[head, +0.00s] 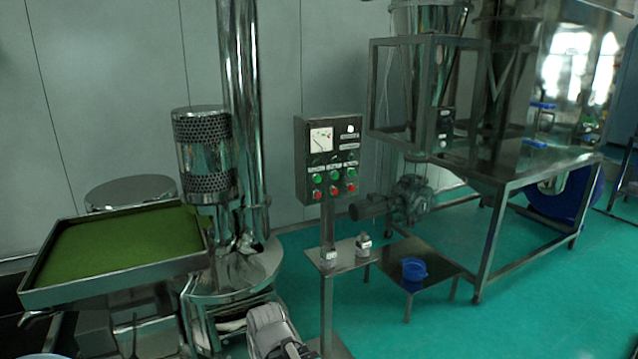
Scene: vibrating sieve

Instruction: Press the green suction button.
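The control panel (302,165) is a dark metal box on a post, right of the picture's middle. It has a row of three green buttons, left (317,177), middle (334,175) and right (351,172), above a row of red ones. Small labels sit above the green buttons, too small to read, so I cannot tell which is the suction button. My gripper (280,340) shows partly at the bottom edge, grey and dark, below and left of the panel and well apart from it. Its fingertips are not clear.
A tray of green powder (120,270) stands at left, beside a shiny vertical pipe (240,90) and perforated cylinder (203,155). A low metal stand (340,262) is under the panel. Green floor (530,300) is open at right.

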